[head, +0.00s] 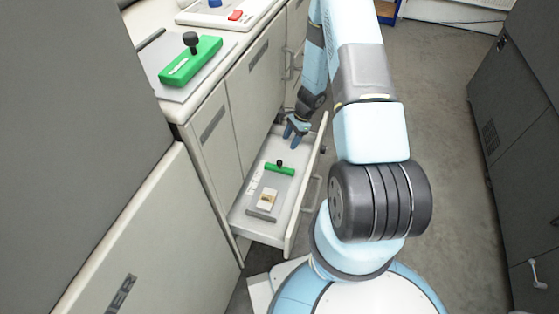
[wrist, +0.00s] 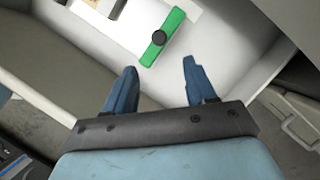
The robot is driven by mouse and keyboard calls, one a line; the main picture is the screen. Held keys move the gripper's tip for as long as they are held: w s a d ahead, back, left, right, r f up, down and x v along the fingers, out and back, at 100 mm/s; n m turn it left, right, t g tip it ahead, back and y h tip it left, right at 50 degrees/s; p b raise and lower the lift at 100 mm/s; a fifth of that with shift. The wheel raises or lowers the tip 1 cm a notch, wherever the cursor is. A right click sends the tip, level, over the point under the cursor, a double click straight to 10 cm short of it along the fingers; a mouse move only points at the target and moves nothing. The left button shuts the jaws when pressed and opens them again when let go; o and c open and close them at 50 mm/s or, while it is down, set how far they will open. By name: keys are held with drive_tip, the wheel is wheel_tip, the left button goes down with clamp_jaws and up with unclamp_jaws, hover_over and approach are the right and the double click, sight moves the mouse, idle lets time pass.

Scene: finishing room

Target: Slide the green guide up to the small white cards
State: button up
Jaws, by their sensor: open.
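The small white cards (head: 266,200) lie in a small stack on the same plate, apart from the guide and nearer the drawer's near end. Part of the stack shows at the top of the wrist view (wrist: 105,6). My gripper (head: 294,137) is at the drawer's far end. In the wrist view my gripper (wrist: 162,85) is open and empty, its fingers short of the guide.
The drawer (head: 292,222) has low walls around the plate. A grey bar (head: 262,215) lies at the plate's near end. A larger green block with a black knob (head: 190,65) sits on the counter above. Open floor (head: 440,110) lies to the right.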

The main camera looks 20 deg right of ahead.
sight(280, 161)
drive_tip(key=x, duration=1.2)
drive_tip(key=shift+s+a+f, duration=0.1)
drive_tip(key=shift+c, duration=0.2)
clamp_jaws()
